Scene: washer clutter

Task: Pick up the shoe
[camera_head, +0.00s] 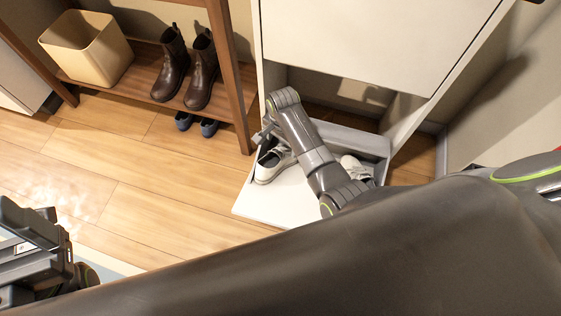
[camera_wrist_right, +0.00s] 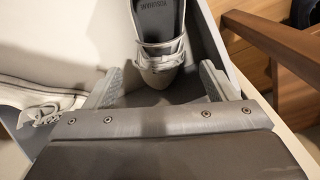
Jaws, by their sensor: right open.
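A white shoe (camera_head: 270,168) sits at the left in the open drawer of the white cabinet. A second white shoe (camera_head: 356,168) is further right in the drawer, partly hidden by my right arm. My right gripper (camera_head: 262,137) is over the left shoe, its fingers partly hidden. Another pale shoe (camera_wrist_right: 45,70) lies left of the fingers. My left gripper (camera_head: 40,228) is at the lower left, away from the shoes; its jaw gap is unclear.
The drawer's white front panel (camera_head: 284,207) is tilted out over the wood floor. A wooden rack (camera_head: 238,95) stands left, with brown boots (camera_head: 187,72), a beige bin (camera_head: 88,48) and blue shoes (camera_head: 197,125) below.

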